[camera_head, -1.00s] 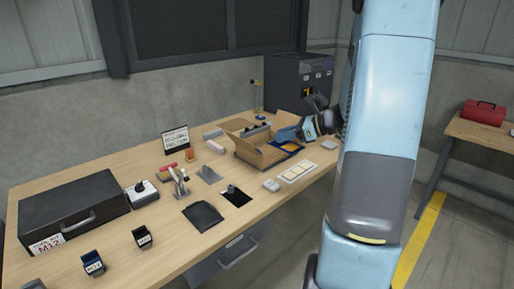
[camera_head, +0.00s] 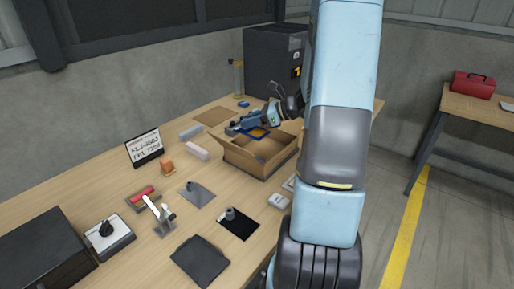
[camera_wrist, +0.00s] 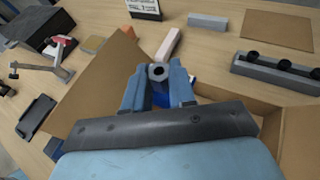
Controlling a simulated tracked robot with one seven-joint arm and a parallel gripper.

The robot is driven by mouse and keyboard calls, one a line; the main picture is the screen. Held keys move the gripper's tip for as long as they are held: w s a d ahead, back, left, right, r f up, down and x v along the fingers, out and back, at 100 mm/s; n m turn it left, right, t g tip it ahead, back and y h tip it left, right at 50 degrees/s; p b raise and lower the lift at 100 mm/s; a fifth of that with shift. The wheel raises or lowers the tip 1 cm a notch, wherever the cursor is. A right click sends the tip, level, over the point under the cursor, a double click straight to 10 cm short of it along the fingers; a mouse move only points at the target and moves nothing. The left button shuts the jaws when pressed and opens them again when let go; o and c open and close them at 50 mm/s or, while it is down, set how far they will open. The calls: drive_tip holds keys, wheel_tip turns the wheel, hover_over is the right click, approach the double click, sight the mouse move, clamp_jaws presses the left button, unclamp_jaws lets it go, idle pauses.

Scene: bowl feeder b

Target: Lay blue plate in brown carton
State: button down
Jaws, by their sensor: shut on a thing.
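The brown carton (camera_head: 240,160) stands open on the bench, flaps spread; its flap (camera_wrist: 95,85) and right wall show in the wrist view. My gripper (camera_head: 248,124) is over the carton's far side, pointing left. It is shut on the blue plate (camera_head: 259,133), which shows as a dark blue piece with a yellowish patch at or just above the carton's opening. In the wrist view a dark blue part of the plate (camera_wrist: 160,97) shows between my fingers, and my wrist hides the rest. I cannot tell whether the plate touches the carton.
A pale pink block (camera_head: 197,151) and a grey block (camera_head: 190,132) lie left of the carton. A grey rack with black knobs (camera_wrist: 275,72) and a flat brown sheet (camera_wrist: 277,30) lie beyond it. A dark cabinet (camera_head: 270,65) stands behind. Several small items crowd the bench's left.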

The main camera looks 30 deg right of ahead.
sight(248, 134)
drive_tip(key=shift+w+a+f, duration=0.1)
drive_tip(key=shift+w+f, duration=0.15)
drive_tip(key=shift+f, duration=0.05)
drive_tip(key=f, duration=0.5)
drive_tip(key=shift+w+f, duration=0.2)
drive_tip(key=shift+s+f, duration=0.1)
drive_tip(key=shift+f, duration=2.15)
drive_tip(key=shift+f, duration=0.6)
drive_tip(key=c, duration=0.9)
unclamp_jaws()
drive_tip(key=shift+c, duration=0.2)
drive_tip(key=shift+r, duration=0.15)
